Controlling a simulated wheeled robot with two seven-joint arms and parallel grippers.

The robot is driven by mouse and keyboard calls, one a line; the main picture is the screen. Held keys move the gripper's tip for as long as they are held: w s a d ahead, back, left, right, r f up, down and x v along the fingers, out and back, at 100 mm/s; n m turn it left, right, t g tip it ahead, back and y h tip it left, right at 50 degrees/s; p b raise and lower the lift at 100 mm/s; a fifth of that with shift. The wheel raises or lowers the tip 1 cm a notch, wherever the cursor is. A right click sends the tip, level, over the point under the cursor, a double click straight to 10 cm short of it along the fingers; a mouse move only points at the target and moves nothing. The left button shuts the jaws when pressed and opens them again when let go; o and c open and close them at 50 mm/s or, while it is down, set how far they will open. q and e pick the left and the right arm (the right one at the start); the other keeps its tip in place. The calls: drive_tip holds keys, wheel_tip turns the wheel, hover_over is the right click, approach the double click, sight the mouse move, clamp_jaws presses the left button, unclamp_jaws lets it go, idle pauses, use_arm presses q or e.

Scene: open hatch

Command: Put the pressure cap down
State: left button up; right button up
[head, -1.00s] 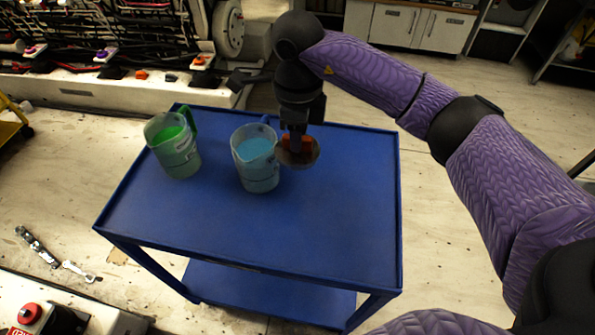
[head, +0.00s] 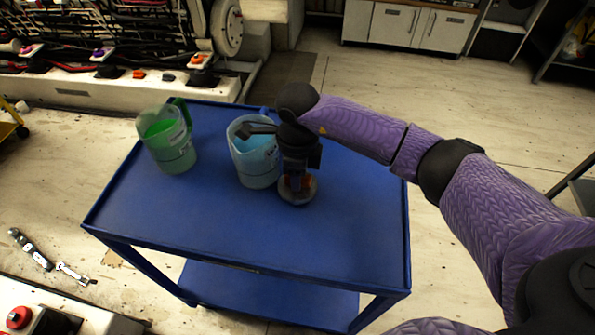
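The pressure cap (head: 298,198), a round grey-brown disc with an orange-red part on top, is at the blue cart's top, just right of the blue jug. My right gripper (head: 297,183) points down over it, with its fingers at the orange-red part. It looks shut on the cap, though the wrist hides part of the grasp. The cap is on or very near the cart top; I cannot tell whether it touches. My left gripper is not in view.
The blue cart (head: 230,220) has a low rim and clear room in front and right. A jug of blue liquid (head: 262,170) stands close left of the cap, partly behind my wrist. A jug of green liquid (head: 172,155) stands further left.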

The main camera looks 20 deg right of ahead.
drive_tip(key=shift+o, duration=0.8)
drive_tip(key=shift+r, duration=0.1)
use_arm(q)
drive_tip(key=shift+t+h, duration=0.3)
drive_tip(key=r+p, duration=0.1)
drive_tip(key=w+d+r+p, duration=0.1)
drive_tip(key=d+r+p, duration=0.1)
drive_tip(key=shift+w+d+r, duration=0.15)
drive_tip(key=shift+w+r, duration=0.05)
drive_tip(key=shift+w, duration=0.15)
use_arm(e)
wheel_tip(320, 180, up, 12)
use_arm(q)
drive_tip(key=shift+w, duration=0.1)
use_arm(e)
drive_tip(key=shift+r, duration=0.1)
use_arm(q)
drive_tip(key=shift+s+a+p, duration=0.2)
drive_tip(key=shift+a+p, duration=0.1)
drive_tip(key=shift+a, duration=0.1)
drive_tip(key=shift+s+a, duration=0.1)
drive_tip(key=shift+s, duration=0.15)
